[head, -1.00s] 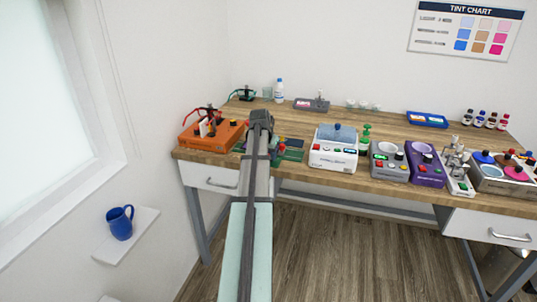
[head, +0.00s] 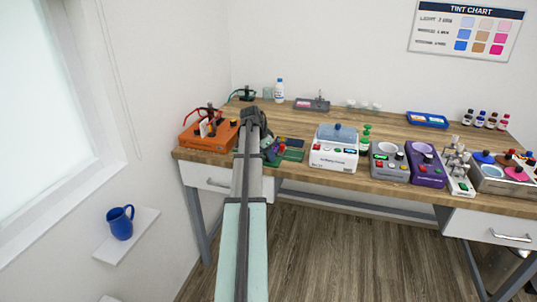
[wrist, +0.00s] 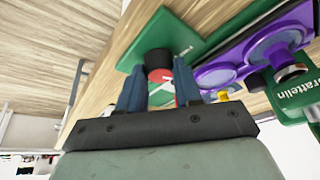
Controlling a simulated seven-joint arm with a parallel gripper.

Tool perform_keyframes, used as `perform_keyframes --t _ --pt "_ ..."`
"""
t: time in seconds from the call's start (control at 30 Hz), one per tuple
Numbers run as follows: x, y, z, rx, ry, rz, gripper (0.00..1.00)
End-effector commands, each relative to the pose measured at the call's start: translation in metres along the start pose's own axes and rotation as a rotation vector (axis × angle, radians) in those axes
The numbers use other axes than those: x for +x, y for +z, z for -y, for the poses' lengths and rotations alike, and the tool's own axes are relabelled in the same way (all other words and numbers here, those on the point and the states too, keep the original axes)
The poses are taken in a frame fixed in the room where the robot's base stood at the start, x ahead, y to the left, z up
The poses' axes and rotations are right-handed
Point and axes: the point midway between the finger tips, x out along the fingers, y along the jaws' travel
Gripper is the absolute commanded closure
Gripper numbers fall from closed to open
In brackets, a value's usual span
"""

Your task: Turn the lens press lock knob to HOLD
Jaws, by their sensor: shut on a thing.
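A red and black knob (wrist: 159,74) with a pale mark shows in the wrist view, on a green base plate (wrist: 172,32) with small white lettering I cannot read. My gripper (wrist: 159,88) has its two blue fingers on either side of the knob, shut on it. Purple rings (wrist: 217,72) stand beside it on the same green device. In the head view the green device (head: 292,155) sits at the table's left front, partly hidden by my arm. My gripper is mostly hidden there. I cannot read the knob's setting or find the word HOLD.
An orange device (head: 208,138) stands close on the left. A white device (head: 334,155) with a blue top stands on the right, then grey (head: 389,165) and purple (head: 426,168) ones. The wooden table (head: 390,130) has free room behind them.

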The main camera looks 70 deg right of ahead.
Motion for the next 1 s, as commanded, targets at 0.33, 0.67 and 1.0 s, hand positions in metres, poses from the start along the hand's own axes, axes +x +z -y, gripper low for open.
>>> perform_keyframes --t 0.33,0.67,1.0 --pt "0.0004 -0.0012 0.0058 0.302 0.123 -0.012 0.96" --pt "0.0008 -0.0018 0.0068 0.571 0.234 -0.021 0.96" --pt "0.001 -0.0021 0.0066 0.751 0.308 -0.027 0.96"
